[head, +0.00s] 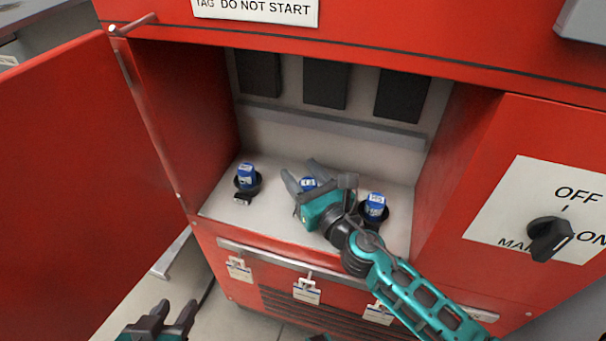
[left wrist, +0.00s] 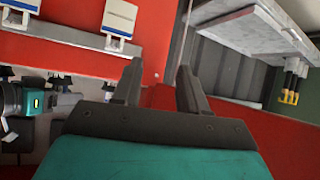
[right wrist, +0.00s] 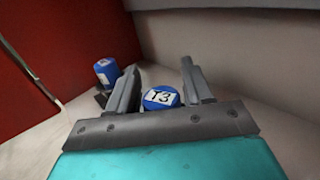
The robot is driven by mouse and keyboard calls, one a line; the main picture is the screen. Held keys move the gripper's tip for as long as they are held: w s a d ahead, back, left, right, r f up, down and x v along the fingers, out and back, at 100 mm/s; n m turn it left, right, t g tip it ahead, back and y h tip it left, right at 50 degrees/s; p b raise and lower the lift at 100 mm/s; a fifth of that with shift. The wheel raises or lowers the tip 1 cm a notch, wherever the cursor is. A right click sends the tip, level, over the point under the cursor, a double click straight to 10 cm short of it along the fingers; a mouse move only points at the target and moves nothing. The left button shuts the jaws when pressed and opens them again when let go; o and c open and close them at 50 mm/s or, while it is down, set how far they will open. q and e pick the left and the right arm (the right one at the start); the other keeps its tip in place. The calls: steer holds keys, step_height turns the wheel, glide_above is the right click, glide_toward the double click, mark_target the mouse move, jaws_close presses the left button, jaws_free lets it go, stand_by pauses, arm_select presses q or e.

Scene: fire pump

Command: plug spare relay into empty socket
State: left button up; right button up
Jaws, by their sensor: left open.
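Three blue relays show on the pale floor of the open red cabinet. The left relay (head: 246,174) stands upright in a black round base, and also shows in the right wrist view (right wrist: 106,72). The right relay (head: 375,205) stands in a similar base beside my right forearm. The middle relay (head: 309,184), marked "T3" on top (right wrist: 160,98), is between the fingers of my right gripper (head: 299,168); these look open, with gaps beside it. Its lower part is hidden. My left gripper (head: 175,308) is open and empty, outside and below the cabinet. I cannot make out an empty socket.
The red door (head: 80,180) stands open at the left. Three dark panels (head: 325,83) are on the back wall above a grey rail (head: 330,122). White tags (head: 307,292) hang below the cabinet's front edge. A black switch knob (head: 549,239) is at the right.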

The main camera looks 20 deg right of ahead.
steer(key=o, duration=0.3)
steer(key=shift+s+f, duration=0.15)
steer(key=shift+s, duration=0.25)
steer(key=v, duration=1)
steer(key=shift+s+d+b, duration=0.15)
steer(key=shift+b, duration=0.25)
arm_select(q)
steer(key=shift+w+d+r+h, duration=0.15)
steer(key=shift+d+r+h, duration=0.15)
steer(key=shift+d+r, duration=0.2)
arm_select(e)
steer(key=shift+v, duration=0.9)
arm_select(q)
steer(key=shift+a, duration=0.1)
